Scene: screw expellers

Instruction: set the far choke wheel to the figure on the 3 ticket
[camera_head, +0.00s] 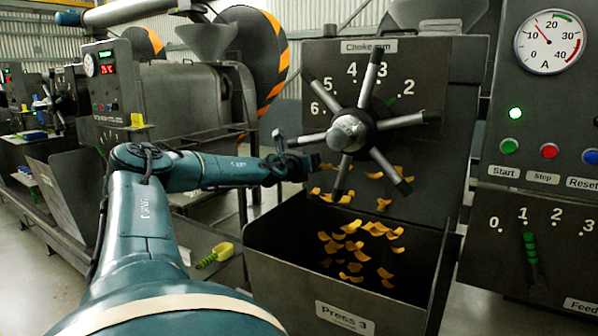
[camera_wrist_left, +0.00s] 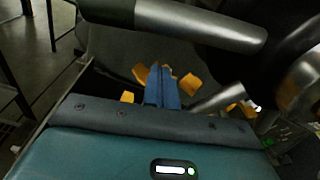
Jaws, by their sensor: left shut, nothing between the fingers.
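A choke wheel (camera_head: 348,132) with several grey dark-tipped spokes fills the middle of the head view, under a "Choke mm" label; one spoke points up between the 4 and the 2, covering part of the scale. A smaller spoked wheel (camera_head: 50,103) shows on a farther machine at left. A small yellow ticket (camera_head: 137,120) stands by the middle machine; its writing is too small to read. My left gripper (camera_head: 316,161) is shut and empty, just left of and below the near wheel's hub, among its spokes. Its blue fingers (camera_wrist_left: 162,86) also show in the left wrist view, below a spoke (camera_wrist_left: 200,22). My right gripper is out of view.
The Press 3 bin (camera_head: 345,318) below the near wheel has orange flakes falling into it. At right is a panel with an ammeter (camera_head: 550,42), buttons and a green feeder lever (camera_head: 531,256) near 1. A yellow-green scoop (camera_head: 215,254) lies on a ledge at lower left.

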